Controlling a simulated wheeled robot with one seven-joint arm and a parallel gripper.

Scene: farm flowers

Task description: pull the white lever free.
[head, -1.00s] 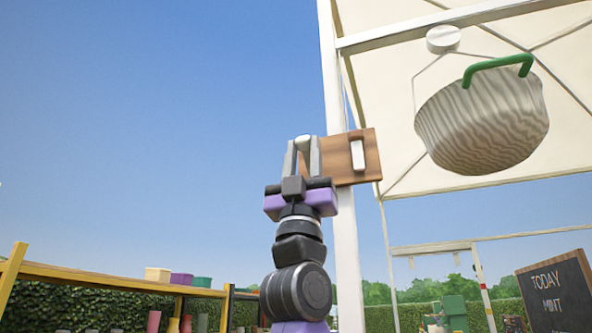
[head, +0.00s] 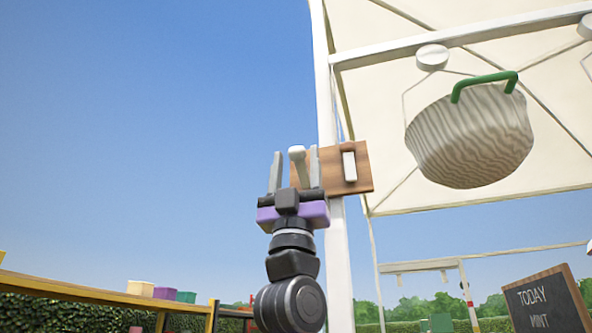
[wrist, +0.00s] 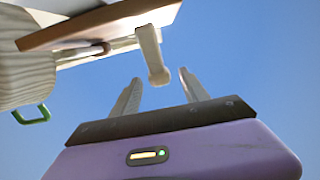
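A white lever (head: 299,167) with a rounded end sticks out at the left side of a brown wooden board (head: 362,180) on a white post. My gripper (head: 295,151) is open around the lever's end, which shows nearer the right finger in the head view. In the wrist view the lever (wrist: 150,50) slants down from the board (wrist: 75,30), and its end lies between the open fingertips (wrist: 158,76). Gaps show on both sides there, so I see no grip. A second, short white bar (head: 349,166) stands upright on the board's face.
A striped hanging basket (head: 470,140) with a green handle (head: 484,82) hangs right of the board under a pale canopy (head: 450,20). The white post (head: 338,260) stands just behind my arm. Open sky lies to the left. A chalkboard (head: 548,302) stands lower right.

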